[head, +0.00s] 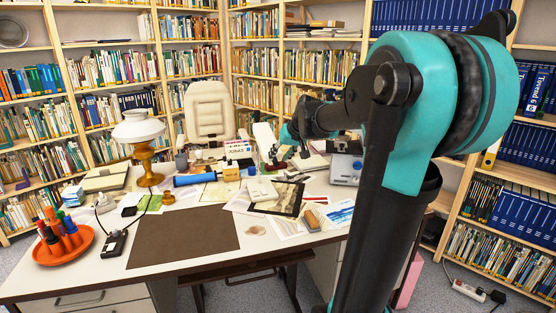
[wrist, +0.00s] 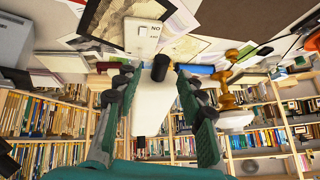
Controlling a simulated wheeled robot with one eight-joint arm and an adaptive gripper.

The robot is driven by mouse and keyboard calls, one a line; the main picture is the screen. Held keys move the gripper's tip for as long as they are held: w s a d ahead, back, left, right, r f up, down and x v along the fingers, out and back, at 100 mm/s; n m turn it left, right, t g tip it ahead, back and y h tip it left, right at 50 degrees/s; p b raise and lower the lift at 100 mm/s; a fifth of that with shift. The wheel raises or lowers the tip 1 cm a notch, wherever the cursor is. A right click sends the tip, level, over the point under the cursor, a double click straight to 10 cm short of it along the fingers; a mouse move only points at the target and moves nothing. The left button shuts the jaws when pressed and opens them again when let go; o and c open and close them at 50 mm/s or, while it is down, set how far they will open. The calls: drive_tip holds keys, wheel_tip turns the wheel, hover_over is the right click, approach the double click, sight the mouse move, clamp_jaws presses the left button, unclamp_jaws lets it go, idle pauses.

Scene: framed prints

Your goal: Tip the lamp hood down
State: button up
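A white, long, flat hood-like panel (head: 264,139) stands tilted beside my gripper (head: 284,147) at the back of the desk. In the wrist view a pale long panel (wrist: 146,108) lies between the two fingers of my gripper (wrist: 156,76), with gaps at both sides; I take it for the same hood, though I cannot be sure. The fingers are spread and hold nothing. The panel's stand and hinge are not clear. Another lamp, with a white shade (head: 138,130) on an orange-brown base, stands upright at the desk's left; it also shows in the wrist view (wrist: 230,100).
The desk (head: 80,270) carries papers, a dark mat (head: 185,236), a blue cylinder (head: 194,179), a blue-grey device (head: 346,167) and an orange pen tray (head: 63,245). A cream chair (head: 208,108) stands behind it. Bookshelves line the walls.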

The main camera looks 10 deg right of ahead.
drive_tip(key=v, duration=0.9)
drive_tip(key=shift+r, duration=0.15)
drive_tip(key=shift+s+d, duration=0.1)
drive_tip(key=shift+s, duration=0.05)
drive_tip(key=s+f+g+h, duration=0.1)
drive_tip(key=s+f, duration=1.1)
drive_tip(key=f, duration=0.3)
drive_tip(key=s+f+m+g+h, duration=0.1)
drive_tip(key=s+f+h, duration=0.1)
drive_tip(key=s+f, duration=1)
wheel_tip(320, 180, down, 3)
drive_tip(key=shift+d+f+g, duration=0.2)
drive_tip(key=shift+d+g, duration=0.2)
drive_tip(key=shift+d, duration=0.05)
